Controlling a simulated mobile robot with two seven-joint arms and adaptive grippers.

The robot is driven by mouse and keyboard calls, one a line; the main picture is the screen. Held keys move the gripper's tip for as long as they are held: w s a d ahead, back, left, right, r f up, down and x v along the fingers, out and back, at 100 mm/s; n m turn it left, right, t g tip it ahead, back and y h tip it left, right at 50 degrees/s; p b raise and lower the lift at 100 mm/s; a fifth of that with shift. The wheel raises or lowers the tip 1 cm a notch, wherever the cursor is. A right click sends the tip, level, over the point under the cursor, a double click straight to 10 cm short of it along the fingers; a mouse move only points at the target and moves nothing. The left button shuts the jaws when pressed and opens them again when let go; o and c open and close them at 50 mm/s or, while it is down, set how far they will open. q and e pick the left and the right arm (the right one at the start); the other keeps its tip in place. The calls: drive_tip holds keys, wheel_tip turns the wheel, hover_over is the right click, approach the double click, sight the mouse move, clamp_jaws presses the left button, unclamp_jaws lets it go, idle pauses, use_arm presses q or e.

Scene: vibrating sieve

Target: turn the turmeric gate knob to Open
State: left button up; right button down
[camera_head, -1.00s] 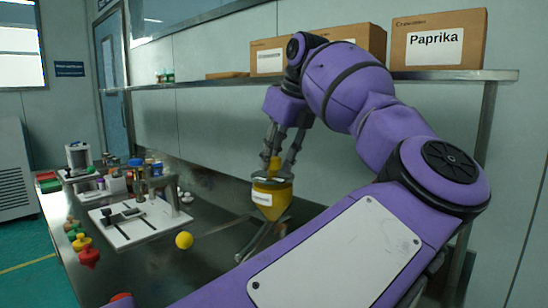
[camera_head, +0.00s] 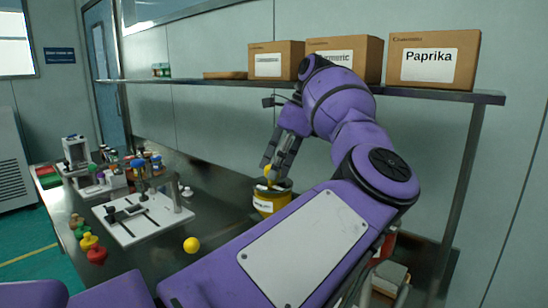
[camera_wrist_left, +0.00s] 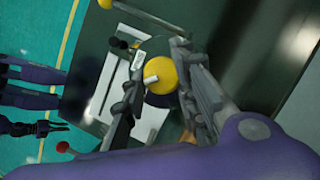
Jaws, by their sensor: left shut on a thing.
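My left gripper (camera_head: 268,166) points down over a yellow container (camera_head: 266,204) with a dark rim and a white label, whose lower part is hidden behind my arm. Its fingers are shut on a yellow knob that shows small between them in the head view (camera_head: 271,174). In the left wrist view a round yellow part (camera_wrist_left: 163,74) with a short pale peg (camera_wrist_left: 151,79) lies between the two fingers. I cannot read any Open mark or the knob's setting. My right gripper (camera_wrist_left: 58,127) shows dark and small at the left of the wrist view; its jaw state is unclear.
A white plate (camera_head: 125,232) with black slotted fittings stands on the dark metal table, left of the container. A yellow ball (camera_head: 191,245) and several coloured knobs lie near it. A shelf (camera_head: 180,82) with cardboard boxes, one marked Paprika (camera_head: 430,64), runs behind my arm.

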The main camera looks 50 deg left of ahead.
use_arm(q)
drive_tip(key=n+p, duration=0.1)
drive_tip(key=n, duration=0.1)
drive_tip(key=n+g+h+p, duration=0.1)
drive_tip(key=n+p, duration=0.1)
drive_tip(key=shift+r+n+h, duration=0.15)
drive_tip(key=shift+n+h, duration=0.15)
drive_tip(key=shift+w+n+h+p, duration=0.1)
drive_tip(key=shift+n+h+p, duration=0.2)
drive_tip(key=shift+n+p, duration=0.5)
drive_tip(key=shift+a+n+h+p, duration=0.1)
drive_tip(key=shift+n+h+p, duration=0.35)
drive_tip(key=shift+n, duration=0.45)
drive_tip(key=shift+w+f+n+p, duration=0.1)
drive_tip(key=shift+f+n+p, duration=0.1)
drive_tip(key=shift+n+p, duration=0.15)
drive_tip(key=shift+f+n, duration=0.1)
drive_tip(key=shift+n, duration=0.15)
drive_tip(key=o, duration=0.8)
drive_tip(key=shift+o, duration=1)
drive_tip(key=shift+d, duration=0.25)
